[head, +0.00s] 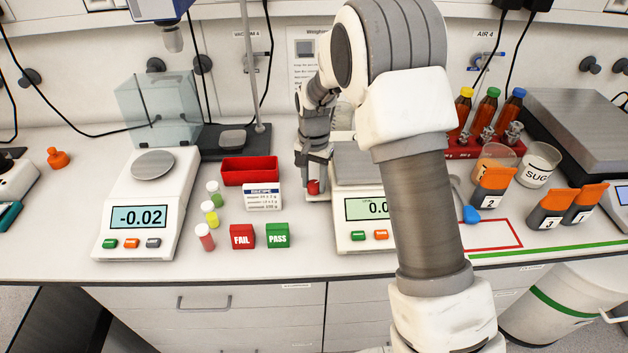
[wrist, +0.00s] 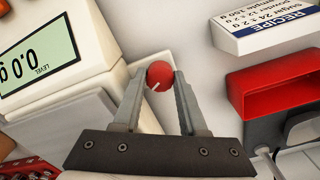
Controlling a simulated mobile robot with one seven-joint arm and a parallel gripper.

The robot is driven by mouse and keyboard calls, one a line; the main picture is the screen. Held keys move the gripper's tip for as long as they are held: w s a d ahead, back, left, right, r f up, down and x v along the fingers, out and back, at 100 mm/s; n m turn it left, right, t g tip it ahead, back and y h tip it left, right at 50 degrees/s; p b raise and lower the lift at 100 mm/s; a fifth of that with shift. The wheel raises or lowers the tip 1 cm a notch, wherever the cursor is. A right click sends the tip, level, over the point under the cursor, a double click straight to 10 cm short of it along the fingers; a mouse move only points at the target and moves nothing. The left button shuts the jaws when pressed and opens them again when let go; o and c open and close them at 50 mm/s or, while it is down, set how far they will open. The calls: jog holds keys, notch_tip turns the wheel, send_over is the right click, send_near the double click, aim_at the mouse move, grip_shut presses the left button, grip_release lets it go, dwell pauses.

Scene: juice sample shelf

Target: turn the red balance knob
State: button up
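The red balance knob (wrist: 159,74) is a small round knob with a white mark, on the side of the right-hand scale (head: 358,223). It also shows in the head view (head: 313,187), low beside the scale's left edge. My gripper (wrist: 160,78) is around the knob, with one fingertip on each side. The fingertips appear to press against it. In the head view my gripper (head: 314,176) reaches down to the knob from above, and my arm hides part of the scale. The scale's display (wrist: 38,62) reads 0.0 g, partly cut off in the head view.
Left of the knob are a recipe box (head: 263,197), a red tray (head: 249,169), capped vials (head: 209,214) and FAIL (head: 242,236) and PASS (head: 274,235) blocks. Another scale (head: 148,208) reads -0.02. Bottles and numbered containers (head: 492,190) stand to the right.

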grip_shut()
jog(key=shift+n, duration=0.3)
jog(key=n, duration=0.3)
jog(key=shift+n+b, duration=0.3)
jog(key=shift+b, duration=0.1)
jog(key=shift+n, duration=2.3)
jog(key=o, duration=0.7)
grip_release()
